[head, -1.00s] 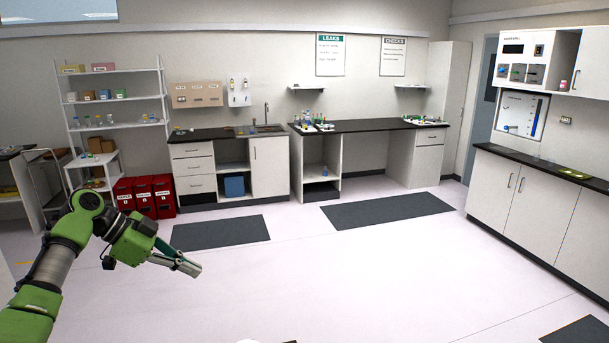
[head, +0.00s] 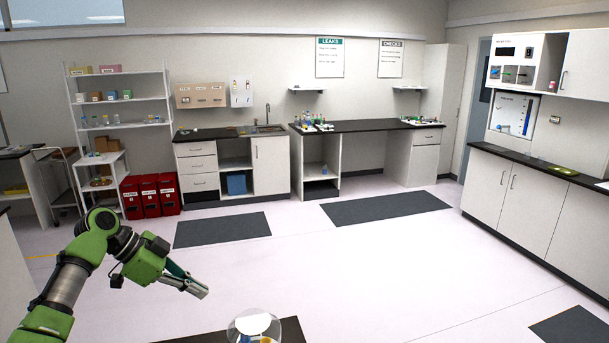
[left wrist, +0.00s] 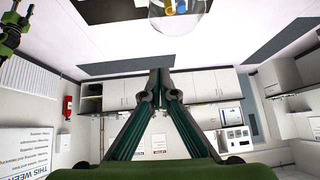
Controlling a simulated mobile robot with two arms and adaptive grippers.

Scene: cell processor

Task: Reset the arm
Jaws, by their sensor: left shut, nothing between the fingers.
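My left arm, green and grey, comes in from the left in the head view. Its gripper (head: 197,289) hangs over the open floor, pointing right and slightly down. The fingers are together with nothing between them. In the left wrist view the two dark fingers of the left gripper (left wrist: 159,75) also meet at their tips, and no object is held. My right gripper is not in the head view.
A clear dome (head: 254,326) stands on a dark surface (head: 292,330) at the bottom, right of the left gripper. Red bins (head: 150,195), a white shelf rack (head: 118,98) and black-topped counters (head: 370,126) line the back. Right-hand cabinets (head: 535,205) border a wide clear floor.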

